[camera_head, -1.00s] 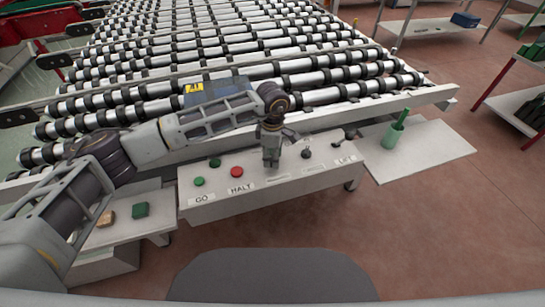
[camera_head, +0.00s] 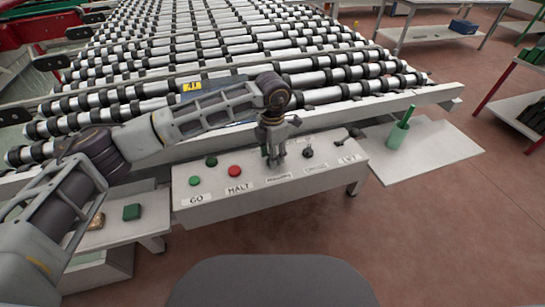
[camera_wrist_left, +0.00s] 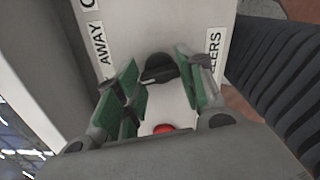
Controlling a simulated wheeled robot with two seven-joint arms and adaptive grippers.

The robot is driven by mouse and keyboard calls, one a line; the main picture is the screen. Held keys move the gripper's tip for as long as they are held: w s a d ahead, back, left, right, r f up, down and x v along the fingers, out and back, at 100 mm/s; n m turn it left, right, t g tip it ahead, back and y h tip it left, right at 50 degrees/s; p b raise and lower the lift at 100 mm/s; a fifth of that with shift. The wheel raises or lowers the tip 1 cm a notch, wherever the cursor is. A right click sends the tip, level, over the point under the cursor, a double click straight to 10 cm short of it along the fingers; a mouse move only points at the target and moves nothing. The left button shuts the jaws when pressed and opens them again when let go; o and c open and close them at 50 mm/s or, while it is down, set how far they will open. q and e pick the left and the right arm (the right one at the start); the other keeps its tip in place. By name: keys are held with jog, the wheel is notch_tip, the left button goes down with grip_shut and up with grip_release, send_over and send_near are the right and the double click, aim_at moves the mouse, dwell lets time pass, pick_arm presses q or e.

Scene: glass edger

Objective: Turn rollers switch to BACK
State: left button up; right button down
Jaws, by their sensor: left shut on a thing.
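The control panel (camera_head: 215,208) stands in front of the roller table. My left gripper (camera_head: 274,160) points down onto it, above the label right of HALT, and hides the rollers switch in the head view. In the left wrist view the rollers switch is a black knob (camera_wrist_left: 160,68) between the green-padded fingers of my left gripper (camera_wrist_left: 162,88). The gripper is shut on this knob. A label ending in "LERS" (camera_wrist_left: 213,50) shows on one side and "AWAY" (camera_wrist_left: 99,40) on the other. Which position the knob points to cannot be told. My right gripper is not in view.
Left of my gripper are a red button (camera_head: 234,170) and green buttons (camera_head: 195,181). To its right is another black knob (camera_head: 308,152). A side shelf (camera_head: 430,155) holds a green cup (camera_head: 396,137). The roller conveyor (camera_head: 230,50) lies behind.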

pick_arm(q)
jog(key=shift+n+b, duration=0.5)
jog(key=shift+n, duration=0.9)
jog(key=shift+r+n+b, duration=0.1)
jog(key=shift+n+b, duration=0.35)
jog(key=shift+n, duration=0.35)
jog(key=o, duration=1)
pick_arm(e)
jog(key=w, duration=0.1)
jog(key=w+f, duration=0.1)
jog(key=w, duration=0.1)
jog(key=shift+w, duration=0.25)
